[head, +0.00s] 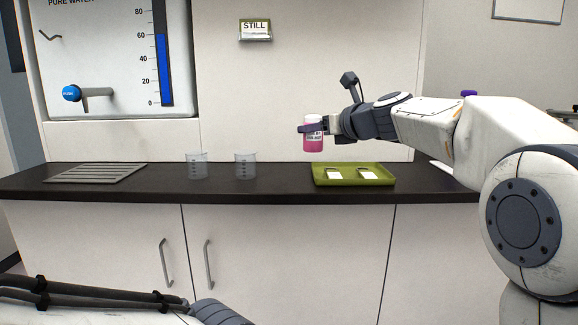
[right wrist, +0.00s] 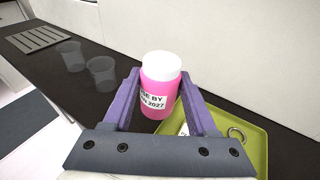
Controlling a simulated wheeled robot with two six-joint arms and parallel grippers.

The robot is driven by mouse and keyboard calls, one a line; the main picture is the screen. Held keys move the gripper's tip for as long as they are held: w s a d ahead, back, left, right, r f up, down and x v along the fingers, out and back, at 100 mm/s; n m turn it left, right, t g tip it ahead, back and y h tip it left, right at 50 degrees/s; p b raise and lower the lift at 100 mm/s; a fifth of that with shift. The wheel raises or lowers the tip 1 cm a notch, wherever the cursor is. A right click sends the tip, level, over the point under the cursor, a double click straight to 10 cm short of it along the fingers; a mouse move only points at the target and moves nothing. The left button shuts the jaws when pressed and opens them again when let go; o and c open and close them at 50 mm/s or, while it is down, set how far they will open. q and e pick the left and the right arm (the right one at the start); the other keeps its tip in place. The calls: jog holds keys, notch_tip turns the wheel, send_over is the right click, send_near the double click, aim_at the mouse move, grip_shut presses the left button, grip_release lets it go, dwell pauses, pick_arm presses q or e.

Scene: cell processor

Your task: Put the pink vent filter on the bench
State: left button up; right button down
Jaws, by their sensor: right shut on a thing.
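A pink bottle-shaped thing (head: 312,143) with a white top and a white "use by … 2027" label is the only pink thing in view. My right gripper (head: 314,129) is shut on it and holds it upright above the dark bench (head: 280,177), just left of and above the green tray. In the right wrist view the pink thing (right wrist: 158,97) sits between the two purple fingers of my right gripper (right wrist: 160,105). My left gripper is out of view; only part of my left arm shows at the lower left.
The green tray (head: 320,181) holds two small items with white labels. Two clear beakers (head: 197,166) (head: 245,166) stand left of it. A slotted drain plate (head: 95,173) lies at the far left, below a blue-handled tap (head: 80,93). Bare bench lies between plate, beakers and tray.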

jog(key=w+a+f, duration=0.3)
jog(key=w+a+f+b, duration=0.1)
jog(key=a, duration=0.1)
jog(key=shift+w+a+f, duration=0.15)
jog(key=shift+w+a, duration=0.1)
jog(key=shift+w, duration=0.1)
notch_tip(320, 180, down, 4)
jog(key=b, duration=0.3)
jog(key=shift+f+b, duration=0.2)
jog(key=shift+b, duration=0.2)
jog(key=shift+r, duration=0.15)
jog(key=shift+c, duration=1)
grip_release()
jog(key=v, duration=1.2)
jog(key=shift+s, duration=0.1)
